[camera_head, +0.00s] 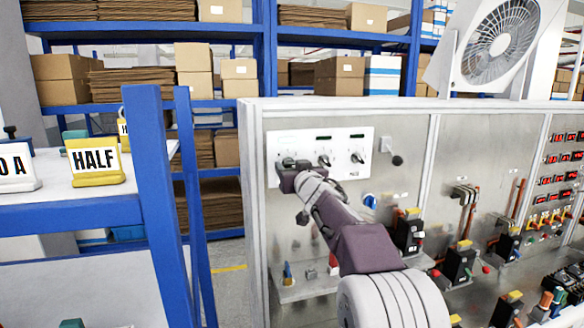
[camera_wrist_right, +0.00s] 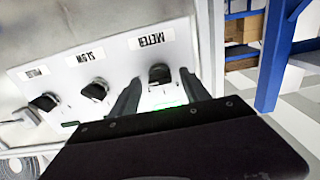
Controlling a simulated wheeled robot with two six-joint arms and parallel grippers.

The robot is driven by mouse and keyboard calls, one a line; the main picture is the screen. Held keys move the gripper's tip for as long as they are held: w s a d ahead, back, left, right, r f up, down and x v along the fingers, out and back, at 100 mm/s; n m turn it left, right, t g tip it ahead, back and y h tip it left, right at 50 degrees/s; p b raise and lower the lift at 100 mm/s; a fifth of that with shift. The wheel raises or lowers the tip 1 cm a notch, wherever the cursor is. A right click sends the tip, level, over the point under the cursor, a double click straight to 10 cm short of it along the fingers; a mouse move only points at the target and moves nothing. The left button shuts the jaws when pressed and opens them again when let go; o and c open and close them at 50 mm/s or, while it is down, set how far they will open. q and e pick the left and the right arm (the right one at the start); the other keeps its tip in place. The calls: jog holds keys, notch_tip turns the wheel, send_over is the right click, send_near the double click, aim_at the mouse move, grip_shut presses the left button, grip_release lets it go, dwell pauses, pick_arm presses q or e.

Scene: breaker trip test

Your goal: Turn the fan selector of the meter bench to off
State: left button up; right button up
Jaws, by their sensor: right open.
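The meter bench (camera_head: 253,215) is a pale upright panel with a white plate (camera_head: 340,140) carrying three black knobs. In the wrist view, the knobs carry upside-down labels: METER on the knob nearest my gripper (camera_wrist_right: 160,74), SLOW on the middle knob (camera_wrist_right: 96,88), and a small label, seemingly PULSE, on the farthest knob (camera_wrist_right: 44,102). Which is the fan selector is not clear from the labels. My right gripper (camera_head: 284,166) is at the leftmost knob in the head view. In the wrist view its open fingers (camera_wrist_right: 160,92) stand either side of the METER knob; contact is unclear. My left gripper is out of view.
A white fan (camera_head: 500,38) stands on top of the bench. Switches and coloured terminals crowd the bench's right part and lower ledge. A blue-framed rack (camera_head: 150,160) with a yellow HALF sign (camera_head: 95,162) stands close on the left. Shelves of boxes stand behind.

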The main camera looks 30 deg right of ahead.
jog(key=shift+s, duration=0.1)
jog(key=c, duration=0.4)
grip_shut()
